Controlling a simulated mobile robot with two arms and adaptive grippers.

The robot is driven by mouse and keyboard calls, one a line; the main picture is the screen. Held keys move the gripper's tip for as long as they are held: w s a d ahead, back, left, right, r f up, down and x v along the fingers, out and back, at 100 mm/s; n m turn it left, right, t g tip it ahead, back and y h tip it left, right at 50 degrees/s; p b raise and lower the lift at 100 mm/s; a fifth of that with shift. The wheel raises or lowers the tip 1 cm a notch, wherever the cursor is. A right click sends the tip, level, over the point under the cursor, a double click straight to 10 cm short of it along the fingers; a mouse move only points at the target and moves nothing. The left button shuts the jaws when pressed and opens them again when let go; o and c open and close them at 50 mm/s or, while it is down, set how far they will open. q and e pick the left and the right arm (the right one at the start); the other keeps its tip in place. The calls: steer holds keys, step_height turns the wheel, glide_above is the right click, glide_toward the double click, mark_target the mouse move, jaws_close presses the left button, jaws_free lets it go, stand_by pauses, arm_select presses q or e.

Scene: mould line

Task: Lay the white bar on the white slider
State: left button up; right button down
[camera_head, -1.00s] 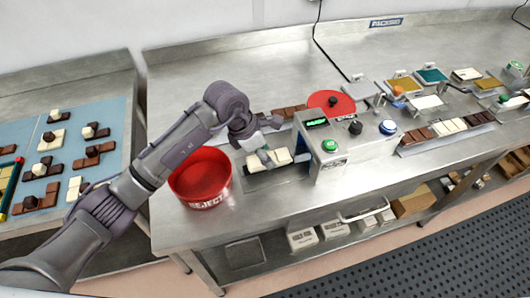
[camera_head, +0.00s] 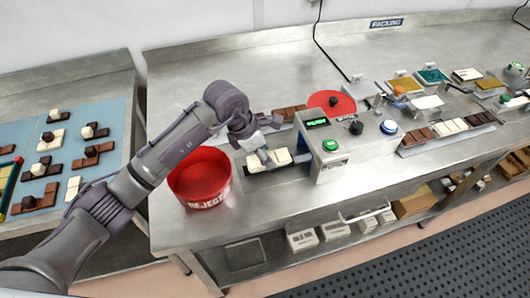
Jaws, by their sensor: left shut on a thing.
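A white bar (camera_head: 283,155) of pale blocks lies low over a dark strip at the left side of the grey machine. My left gripper (camera_head: 264,156) reaches down onto it and is shut on it. Its fingers cover the bar's middle, and I cannot tell whether the bar still touches the strip. Several small plates stand on the bench at the right; a white one (camera_head: 466,74) is at the back and another pale one (camera_head: 428,102) is nearer. I cannot tell which is the white slider. My right gripper is not in view.
A red reject bowl (camera_head: 201,178) stands just left of the gripper. The grey machine (camera_head: 352,148), with green and blue buttons, stands close on its right. A red disc (camera_head: 331,104) and brown bars (camera_head: 289,111) are behind. The bench front is clear.

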arm_select(q)
steer(key=shift+f+b, duration=0.15)
steer(key=shift+b, duration=0.2)
stand_by(0.6)
steer(key=o, duration=1.2)
steer(key=shift+o, duration=0.2)
steer(key=v, duration=1.2)
steer(key=shift+s+d, duration=0.1)
